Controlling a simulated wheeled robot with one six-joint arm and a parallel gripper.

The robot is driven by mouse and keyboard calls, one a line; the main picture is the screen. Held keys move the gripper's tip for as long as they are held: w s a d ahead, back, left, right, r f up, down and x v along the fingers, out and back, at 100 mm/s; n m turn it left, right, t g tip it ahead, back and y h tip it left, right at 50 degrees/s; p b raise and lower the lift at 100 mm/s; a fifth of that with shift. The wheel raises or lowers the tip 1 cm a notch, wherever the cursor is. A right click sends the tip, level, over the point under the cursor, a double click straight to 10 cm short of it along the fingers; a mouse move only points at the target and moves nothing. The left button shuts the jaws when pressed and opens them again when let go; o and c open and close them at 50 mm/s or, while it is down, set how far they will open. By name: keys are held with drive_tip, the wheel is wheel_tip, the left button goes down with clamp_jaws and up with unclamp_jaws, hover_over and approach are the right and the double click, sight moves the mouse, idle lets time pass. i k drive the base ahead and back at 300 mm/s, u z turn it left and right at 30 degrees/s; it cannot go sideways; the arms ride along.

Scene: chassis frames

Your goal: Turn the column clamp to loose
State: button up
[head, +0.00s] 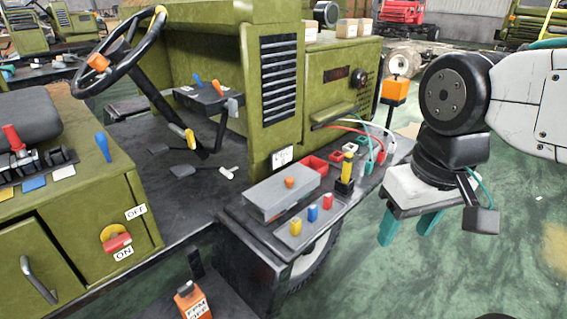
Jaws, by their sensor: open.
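The steering column (162,92) rises at a tilt from the floor plate to a black steering wheel (118,50) with an orange knob. A short yellow-tipped lever (190,138) sits low on the column and looks like the column clamp. No loose or tight marking on it can be read. My gripper (409,229), with two teal fingers pointing down, is open and empty. It hangs at the right, beyond the side shelf, well apart from the lever.
The side shelf (262,238) holds a grey box (280,193), coloured buttons, a yellow-handled lever (346,168) and cables. An orange box on a post (396,90) stands near my arm. Green floor lies clear below my gripper.

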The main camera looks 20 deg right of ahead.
sight(189, 135)
drive_tip(key=u, duration=1.6)
drive_tip(key=i, duration=0.55)
drive_tip(key=z, duration=1.75)
